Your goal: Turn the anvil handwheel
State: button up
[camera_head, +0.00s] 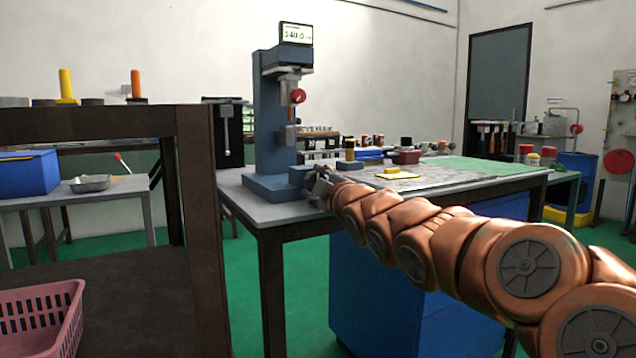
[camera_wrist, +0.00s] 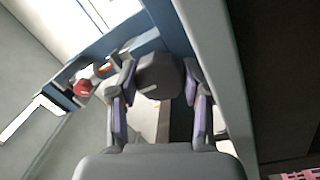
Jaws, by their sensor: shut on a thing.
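The blue bench-top machine (camera_head: 270,130) stands upright on the left end of the table, with a lit display on top and a red knob (camera_head: 299,96) on its head. The anvil handwheel, a dark grey faceted knob (camera_wrist: 158,74), sits low at the machine's base. In the head view it is small and partly hidden by my gripper (camera_head: 320,186). In the wrist view my gripper (camera_wrist: 160,88) has one finger on each side of the handwheel and is shut on it. The red knob also shows in the wrist view (camera_wrist: 83,88).
The table (camera_head: 285,212) carries a grey mat with a yellow block (camera_head: 397,172), small parts and a green mat to the right. A dark shelf frame (camera_head: 200,200) with a pink basket (camera_head: 40,315) stands at the left. A blue cabinet (camera_head: 375,285) is under the table.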

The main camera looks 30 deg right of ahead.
jog(key=o, duration=1.1)
jog(key=shift+o, duration=0.2)
jog(key=shift+s+f, duration=0.1)
jog(key=shift+s, duration=0.05)
